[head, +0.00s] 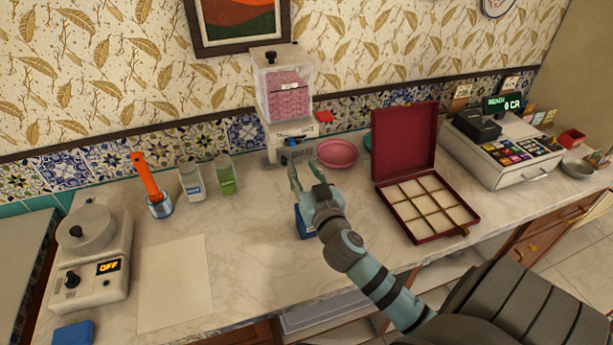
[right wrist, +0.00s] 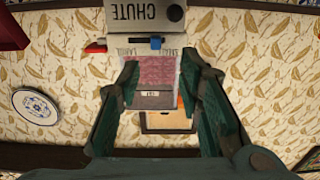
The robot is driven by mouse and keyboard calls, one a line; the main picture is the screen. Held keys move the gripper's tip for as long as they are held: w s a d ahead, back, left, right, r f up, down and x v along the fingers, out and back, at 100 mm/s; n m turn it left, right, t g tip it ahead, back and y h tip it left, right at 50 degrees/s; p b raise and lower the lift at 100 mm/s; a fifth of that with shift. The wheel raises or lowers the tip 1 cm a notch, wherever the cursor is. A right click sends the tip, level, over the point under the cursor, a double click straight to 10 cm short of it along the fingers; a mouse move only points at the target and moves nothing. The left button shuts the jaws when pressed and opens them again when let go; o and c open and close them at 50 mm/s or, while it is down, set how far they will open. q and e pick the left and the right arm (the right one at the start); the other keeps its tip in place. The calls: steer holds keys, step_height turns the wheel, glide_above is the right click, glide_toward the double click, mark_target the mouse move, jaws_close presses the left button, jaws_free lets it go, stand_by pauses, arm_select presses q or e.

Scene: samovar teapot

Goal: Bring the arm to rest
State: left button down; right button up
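My right arm reaches in from the lower right in the head view. My right gripper (head: 308,180) is over the counter in front of the dispenser (head: 284,97), with its fingers apart and nothing between them. In the right wrist view the open fingers of this gripper (right wrist: 157,95) show with the dispenser's chute (right wrist: 150,15) beyond them, upside down. The dispenser holds pink contents and has a blue knob. A small blue object (head: 304,222) stands on the counter, partly hidden behind the gripper. My left gripper is not in view.
An open red box (head: 405,170) with a divided tray stands right of my right arm, and a cash register (head: 505,150) behind it. A pink bowl (head: 338,154) is near the dispenser. Two glasses, an orange-handled tool (head: 150,178) and a scale (head: 92,255) stand left. A paper sheet (head: 175,283) lies front left.

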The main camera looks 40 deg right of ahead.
steer(key=v, duration=0.3)
stand_by(0.4)
